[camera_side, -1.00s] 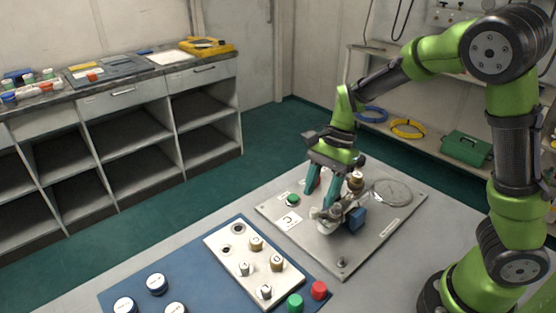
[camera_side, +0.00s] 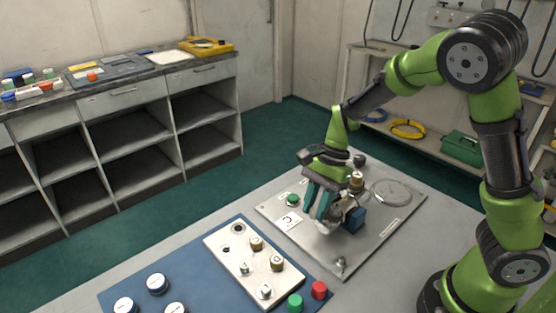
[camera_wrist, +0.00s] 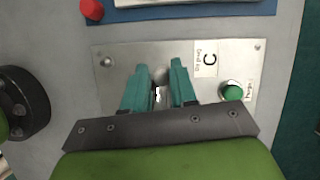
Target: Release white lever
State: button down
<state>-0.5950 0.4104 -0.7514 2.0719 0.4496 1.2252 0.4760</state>
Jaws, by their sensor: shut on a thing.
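My gripper (camera_side: 319,208) is down at the valve assembly on the metal panel (camera_side: 375,228), its teal fingers around the white lever (camera_side: 328,211). In the wrist view my gripper (camera_wrist: 159,102) has its teal fingers close together, with a small white and dark part (camera_wrist: 158,94) showing between them. The fingers hide most of the lever, so its exact angle cannot be told.
A green button (camera_side: 292,200), also in the wrist view (camera_wrist: 233,93), and a label marked C (camera_side: 288,221) are near my fingers. A white block with several knobs (camera_side: 222,243) stands in front on a blue mat (camera_side: 190,270).

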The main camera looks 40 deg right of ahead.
jog(key=shift+s+n+g, duration=0.15)
jog(key=shift+n+g, duration=0.15)
jog(key=shift+n, duration=0.6)
jog(key=c, duration=1.1)
grip_release()
jog(key=shift+o, duration=0.6)
jog(key=shift+r, duration=0.1)
jog(key=v, duration=1.6)
jog(key=shift+r, duration=0.45)
